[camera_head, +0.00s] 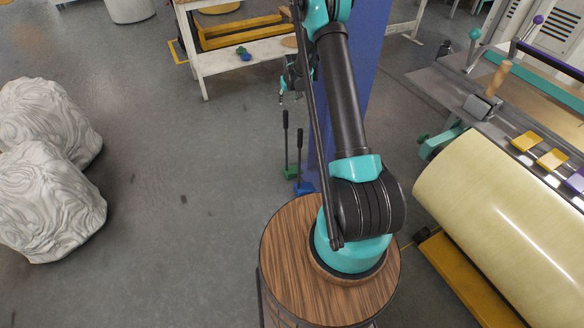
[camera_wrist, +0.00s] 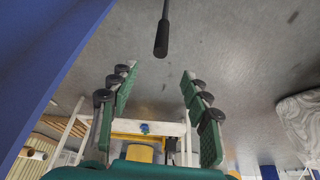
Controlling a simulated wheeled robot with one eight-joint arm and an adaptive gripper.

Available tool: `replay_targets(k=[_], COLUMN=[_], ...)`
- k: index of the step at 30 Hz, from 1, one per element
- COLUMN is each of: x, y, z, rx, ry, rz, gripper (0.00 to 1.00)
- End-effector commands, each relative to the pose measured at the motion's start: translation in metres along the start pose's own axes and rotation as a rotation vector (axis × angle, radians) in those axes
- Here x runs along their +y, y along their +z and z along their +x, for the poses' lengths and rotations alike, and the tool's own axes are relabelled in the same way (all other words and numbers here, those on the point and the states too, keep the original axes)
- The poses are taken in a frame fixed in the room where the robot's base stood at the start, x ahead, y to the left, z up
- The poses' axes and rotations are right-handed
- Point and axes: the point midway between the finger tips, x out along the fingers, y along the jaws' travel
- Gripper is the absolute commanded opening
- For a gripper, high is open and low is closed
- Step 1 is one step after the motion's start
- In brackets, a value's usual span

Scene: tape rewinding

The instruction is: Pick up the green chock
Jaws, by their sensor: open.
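The green chock (camera_head: 290,172) stands on the floor beside the blue column, with a long black upright handle. A blue chock (camera_head: 304,188) with a similar handle stands close to its right. My gripper (camera_head: 290,98) is open and empty, just above the top of the green chock's handle in the head view. In the wrist view my gripper (camera_wrist: 160,72) shows its two green fingers spread apart. A black handle end (camera_wrist: 162,40) lies centred between them, just past the tips; its base is out of that view.
The blue column (camera_head: 366,75) rises right beside the chocks. A white table (camera_head: 240,62) with yellow parts stands behind. Large white wrapped bundles (camera_head: 45,205) sit at left, and a big cream roll (camera_head: 500,225) at right. The floor left of the chocks is clear.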

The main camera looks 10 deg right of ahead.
Motion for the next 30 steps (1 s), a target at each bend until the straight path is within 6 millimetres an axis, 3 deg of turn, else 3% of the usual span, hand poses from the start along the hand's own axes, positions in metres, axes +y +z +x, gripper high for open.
replay_targets(k=[12,20,30], x=[0.000,0.000,-0.002], y=[0.000,0.001,0.002], z=[0.067,0.082,0.123], rx=[0.000,0.000,0.000], ry=[0.000,0.000,0.000], rz=[0.000,0.000,0.000], gripper=[0.48,0.48,0.48])
